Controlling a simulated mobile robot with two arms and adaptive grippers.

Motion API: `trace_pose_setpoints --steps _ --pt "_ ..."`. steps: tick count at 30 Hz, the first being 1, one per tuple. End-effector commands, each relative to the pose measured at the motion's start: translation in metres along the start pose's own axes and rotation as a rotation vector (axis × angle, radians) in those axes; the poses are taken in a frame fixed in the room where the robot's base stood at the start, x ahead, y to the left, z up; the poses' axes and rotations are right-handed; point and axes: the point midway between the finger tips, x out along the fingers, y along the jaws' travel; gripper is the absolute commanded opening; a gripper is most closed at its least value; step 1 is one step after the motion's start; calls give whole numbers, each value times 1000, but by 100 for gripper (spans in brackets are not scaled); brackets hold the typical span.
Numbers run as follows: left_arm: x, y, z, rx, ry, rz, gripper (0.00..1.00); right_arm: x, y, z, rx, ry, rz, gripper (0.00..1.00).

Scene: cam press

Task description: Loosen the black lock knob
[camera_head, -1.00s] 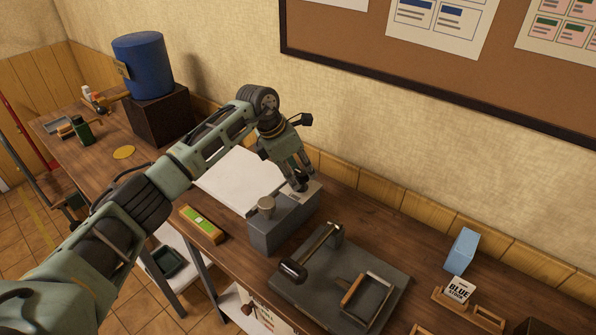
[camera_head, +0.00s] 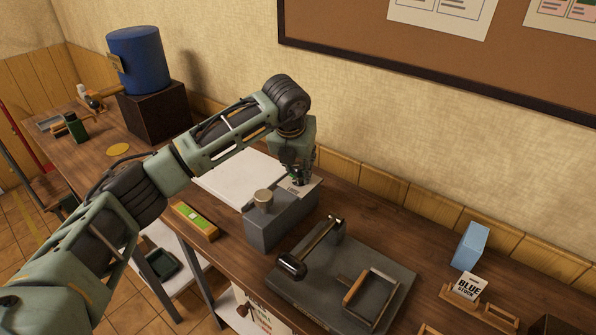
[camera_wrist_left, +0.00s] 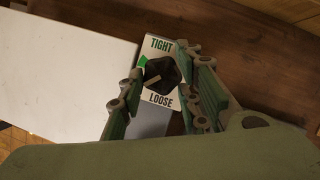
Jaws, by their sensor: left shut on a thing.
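The black lock knob (camera_wrist_left: 161,75) sits on a light plate (camera_wrist_left: 160,101) marked TIGHT at the top and LOOSE at the bottom in the left wrist view. A pale pointer line shows on the knob, and a green mark lies on the plate at its upper left. My left gripper (camera_wrist_left: 163,88) is shut on the knob, one finger on each side. In the head view my left gripper (camera_head: 299,178) points down at the back end of the grey block (camera_head: 275,222), largely covering the knob. My right gripper is not in view.
A round tan-topped post (camera_head: 263,199) stands on the block's front end. A dark press base (camera_head: 345,270) with a black-handled lever (camera_head: 292,264) is to the right. A white sheet (camera_head: 240,175) lies behind left. A green-and-wood level (camera_head: 195,219) lies at left.

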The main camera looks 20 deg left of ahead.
Motion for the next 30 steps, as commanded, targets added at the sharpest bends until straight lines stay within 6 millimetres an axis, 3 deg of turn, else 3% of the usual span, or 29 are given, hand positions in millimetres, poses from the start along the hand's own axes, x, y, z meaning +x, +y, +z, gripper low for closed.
trace_pose_setpoints --steps 3,15,30 --pt "2 1 0 -101 -6 46 5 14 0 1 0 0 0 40" --pt "0 -1 0 -349 -2 149 5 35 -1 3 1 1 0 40" --pt "0 -2 -1 -429 1 183 5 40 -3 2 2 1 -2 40"
